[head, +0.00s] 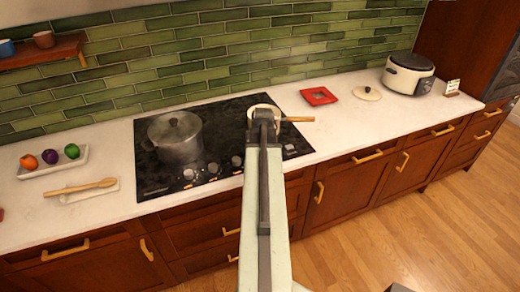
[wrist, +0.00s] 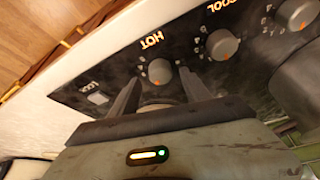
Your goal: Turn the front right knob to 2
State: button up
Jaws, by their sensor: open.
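The black cooktop (head: 150,188) carries a row of grey knobs along its front edge. In the wrist view a grey knob (wrist: 160,71) with an orange mark lies by the word HOT, nearest the LOCK button. Its orange mark points toward my gripper; the small digits around it are too blurred to read. My gripper (wrist: 160,79) is open, with its fingertips on either side of this knob; contact cannot be told. In the head view my arm hides this knob. A second knob (wrist: 222,45) lies by the word COOL, and a third knob (wrist: 297,14) is beyond it.
A lidded pot (head: 175,140) stands on the cooktop's left. A pan with a wooden handle (head: 298,119) is partly hidden behind my arm. A LOCK button (wrist: 97,98) is beside the knob. A red square dish (head: 319,96) and a rice cooker (head: 408,74) are to the right.

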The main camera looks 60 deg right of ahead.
jog(key=p+v, duration=0.4)
jog(key=v, duration=0.1)
jog(key=shift+s+a+r, duration=0.15)
jog(key=shift+r, duration=0.2)
